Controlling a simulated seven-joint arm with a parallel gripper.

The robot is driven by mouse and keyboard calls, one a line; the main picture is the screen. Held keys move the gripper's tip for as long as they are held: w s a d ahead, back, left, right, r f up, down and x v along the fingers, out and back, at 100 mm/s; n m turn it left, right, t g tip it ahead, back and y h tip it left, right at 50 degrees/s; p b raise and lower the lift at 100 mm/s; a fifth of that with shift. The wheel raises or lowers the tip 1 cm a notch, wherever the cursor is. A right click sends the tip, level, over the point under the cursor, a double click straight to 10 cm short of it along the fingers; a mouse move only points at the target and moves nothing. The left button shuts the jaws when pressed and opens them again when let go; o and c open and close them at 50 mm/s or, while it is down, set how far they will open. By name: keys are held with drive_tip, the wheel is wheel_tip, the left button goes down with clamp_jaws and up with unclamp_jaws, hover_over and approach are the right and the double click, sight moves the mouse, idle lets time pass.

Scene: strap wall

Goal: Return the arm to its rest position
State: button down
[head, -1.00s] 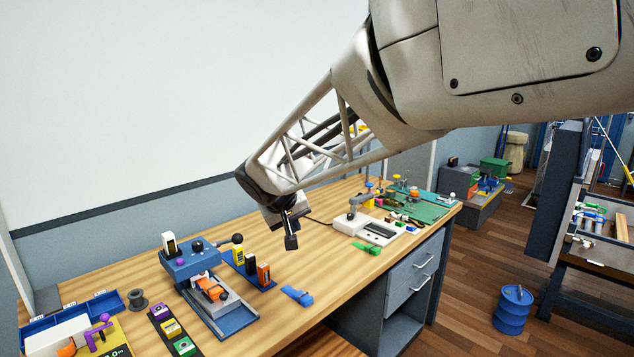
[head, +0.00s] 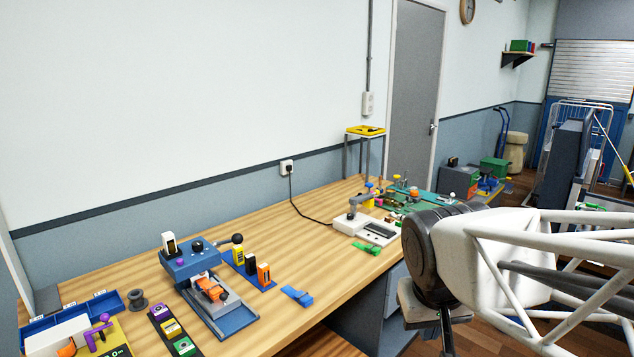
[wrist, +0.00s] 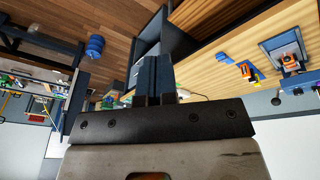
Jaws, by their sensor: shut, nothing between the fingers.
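My arm comes in from the right edge of the head view, with its white lattice link (head: 545,265) at the lower right. The dark wrist joint hangs in front of the bench's right end. The wrist view is upside down, with the floor and bench beyond the fingers.
The wooden bench (head: 255,230) carries a blue fixture (head: 190,262), a blue strap (head: 297,295), a white device (head: 365,229) and several small parts. My arm is in front of the bench's right end. A blue drum (wrist: 95,46) stands on the floor in the wrist view.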

drive_tip(key=s+d+f, duration=0.1)
drive_tip(key=s+f, duration=0.1)
drive_tip(key=s, duration=0.5)
drive_tip(key=shift+d+f+m+y, duration=0.3)
drive_tip(key=shift+m+y, duration=0.1)
drive_tip(key=c, duration=1.8)
unclamp_jaws()
drive_tip(key=shift+w, duration=0.1)
drive_tip(key=shift+c, duration=0.2)
